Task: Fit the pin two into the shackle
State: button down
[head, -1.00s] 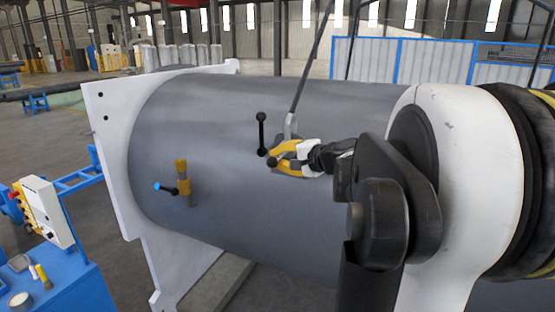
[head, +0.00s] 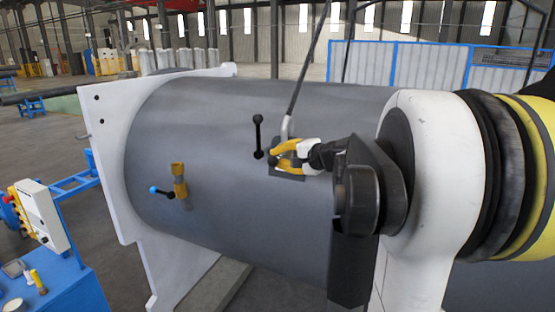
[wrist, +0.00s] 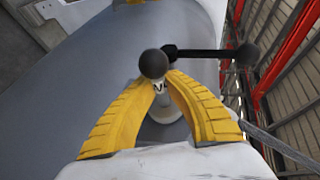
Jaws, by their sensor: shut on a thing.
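The black bar handle of the pin (head: 258,136), with a ball at each end, stands upright against the grey shell in the head view. My gripper (head: 278,153) has its yellow fingers closed just right of the handle's lower end. In the wrist view the handle (wrist: 200,54) lies across the fingertips of my gripper (wrist: 165,80), with a pale piece between them. The grey shackle (head: 286,128) is at the sling's lower end, just above and behind the fingers. The fingers hide the pin's shank and the lower shackle, so I cannot tell whether the pin is inside it.
The large grey shell (head: 220,220) fills the middle, with a white flange (head: 105,150) at its left. A brass fitting with a blue-tipped black handle (head: 179,180) sits on its side. The sling (head: 308,65) rises above my gripper. A blue cart (head: 65,285) stands at lower left.

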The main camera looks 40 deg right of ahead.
jog(key=shift+w+d, duration=0.25)
jog(key=shift+d, duration=0.35)
jog(key=shift+w+d, duration=0.25)
jog(key=shift+d, duration=0.3)
jog(key=c, duration=1.4)
grip_release()
jog(key=shift+r, duration=0.1)
jog(key=shift+c, duration=0.2)
jog(key=shift+s+d, duration=0.1)
jog(key=shift+s, duration=0.05)
